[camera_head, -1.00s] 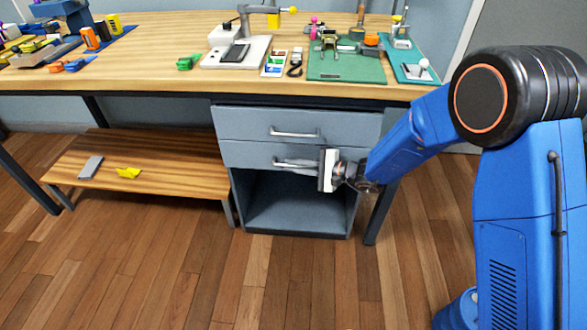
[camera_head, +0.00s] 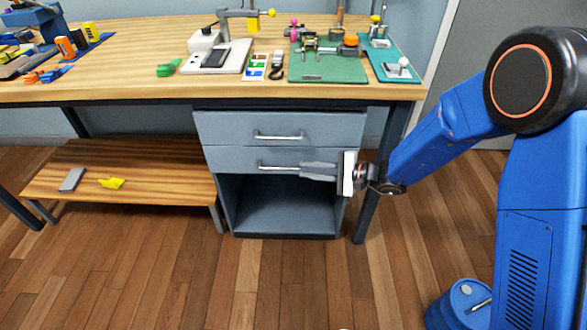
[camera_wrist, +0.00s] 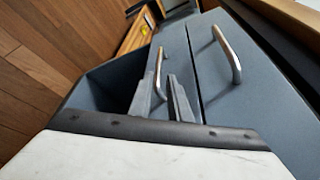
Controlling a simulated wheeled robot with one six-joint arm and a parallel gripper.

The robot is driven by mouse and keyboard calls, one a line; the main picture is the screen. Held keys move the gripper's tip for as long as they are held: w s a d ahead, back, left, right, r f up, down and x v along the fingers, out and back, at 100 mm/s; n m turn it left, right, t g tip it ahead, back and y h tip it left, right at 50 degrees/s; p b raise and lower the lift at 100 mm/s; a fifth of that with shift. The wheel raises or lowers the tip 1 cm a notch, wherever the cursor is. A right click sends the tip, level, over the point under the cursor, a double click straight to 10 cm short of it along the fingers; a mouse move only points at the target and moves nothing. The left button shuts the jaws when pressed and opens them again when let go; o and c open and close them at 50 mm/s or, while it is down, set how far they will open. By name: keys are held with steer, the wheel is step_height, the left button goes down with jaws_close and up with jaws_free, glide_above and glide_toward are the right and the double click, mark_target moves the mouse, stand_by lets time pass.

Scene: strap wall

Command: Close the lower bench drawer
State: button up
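The lower bench drawer (camera_head: 228,158) is the second grey-blue front under the benchtop, with a horizontal bar handle (camera_head: 276,167). It looks almost flush with the upper drawer (camera_head: 225,128); any small gap is hard to judge. My gripper (camera_head: 302,170) is in front of the lower drawer's right half, its fingers pointing left at the right end of that handle.
Below the lower drawer is an open, empty compartment (camera_head: 285,208). A low wooden shelf (camera_head: 150,190) stands to the left with a grey block and a yellow piece on it. The bench leg (camera_head: 367,205) is right of the cabinet.

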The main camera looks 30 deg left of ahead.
steer(key=v, duration=0.7)
steer(key=shift+d+r, duration=0.1)
steer(key=shift+d, duration=0.05)
steer(key=s+d+r+n+h, duration=0.1)
steer(key=s+d+r+h, duration=0.1)
steer(key=s+d+r, duration=0.3)
steer(key=d+r+n+h, duration=0.1)
steer(key=d+r+n, duration=0.15)
steer(key=d, duration=0.55)
steer(key=s+d+r+n+h, duration=0.1)
steer(key=s+d+r+h, duration=0.1)
steer(key=s+d+r, duration=0.3)
steer(key=s+d+r+t+h, duration=0.1)
steer(key=s+d+t+h, duration=0.1)
steer(key=d, duration=1)
steer(key=s+d+r+t+h, duration=0.1)
steer(key=s+d+t+h, duration=0.2)
steer(key=d, duration=0.9)
steer(key=s+d+r+t+h, duration=0.2)
steer(key=s+d+h, duration=0.3)
steer(key=d, duration=0.7)
steer(key=shift+s+t, duration=0.25)
steer(key=shift+t, duration=0.25)
steer(key=shift+a+m, duration=0.2)
steer(key=shift+m, duration=0.05)
